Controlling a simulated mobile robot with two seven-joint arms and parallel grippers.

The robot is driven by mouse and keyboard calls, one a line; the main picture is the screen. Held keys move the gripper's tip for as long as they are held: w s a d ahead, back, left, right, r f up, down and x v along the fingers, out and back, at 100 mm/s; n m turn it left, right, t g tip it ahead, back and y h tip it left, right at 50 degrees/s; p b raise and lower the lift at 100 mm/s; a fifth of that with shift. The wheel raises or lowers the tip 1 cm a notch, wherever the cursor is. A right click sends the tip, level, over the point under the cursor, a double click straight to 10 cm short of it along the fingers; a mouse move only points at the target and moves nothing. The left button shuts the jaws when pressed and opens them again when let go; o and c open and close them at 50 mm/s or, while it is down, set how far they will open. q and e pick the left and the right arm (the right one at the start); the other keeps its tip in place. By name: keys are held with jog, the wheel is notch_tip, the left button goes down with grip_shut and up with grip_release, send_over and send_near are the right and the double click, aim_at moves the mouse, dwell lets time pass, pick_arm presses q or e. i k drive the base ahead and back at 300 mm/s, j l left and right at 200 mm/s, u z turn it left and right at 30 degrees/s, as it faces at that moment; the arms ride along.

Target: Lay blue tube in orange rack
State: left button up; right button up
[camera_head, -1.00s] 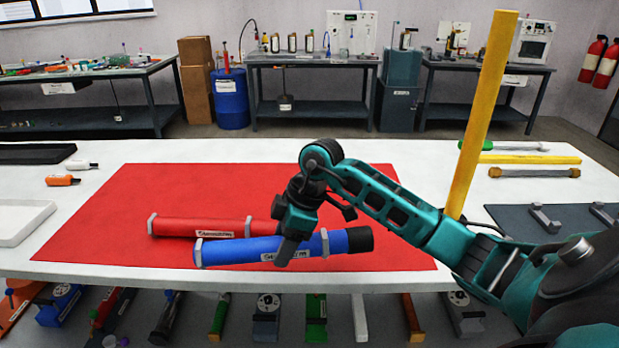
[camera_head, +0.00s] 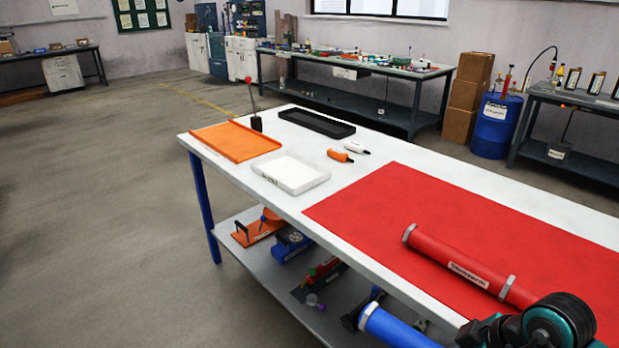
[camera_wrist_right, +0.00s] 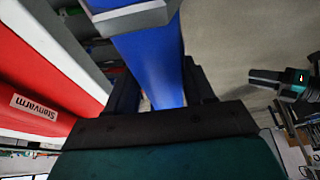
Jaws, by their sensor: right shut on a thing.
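The blue tube (camera_head: 390,325) shows at the bottom of the head view, beside the table's front edge, with a grey ring near its left end. In the right wrist view the blue tube (camera_wrist_right: 150,55) lies between the fingers of my right gripper (camera_wrist_right: 162,92), which is shut on it. In the head view my wrist hides the tube's right part. An orange tray-like rack (camera_head: 237,141) lies empty on the table's far left end. A dark jaw-like part (camera_wrist_right: 280,82) at the right of the wrist view seems to be my left gripper; its opening is unclear.
A red tube (camera_head: 465,268) lies on the red mat (camera_head: 370,215). The lower shelf holds several parts. The floor left of the table is clear.

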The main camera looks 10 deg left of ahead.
aim_at(230, 138)
jog(key=i+j, duration=0.5)
jog(key=j, duration=0.2)
jog(key=i+j+u, duration=0.15)
jog(key=i+j, duration=0.3)
jog(key=j, duration=0.3)
jog(key=i+j, duration=0.55)
jog(key=i+j+u, duration=0.1)
jog(key=i+j, duration=0.4)
jog(key=j, duration=0.3)
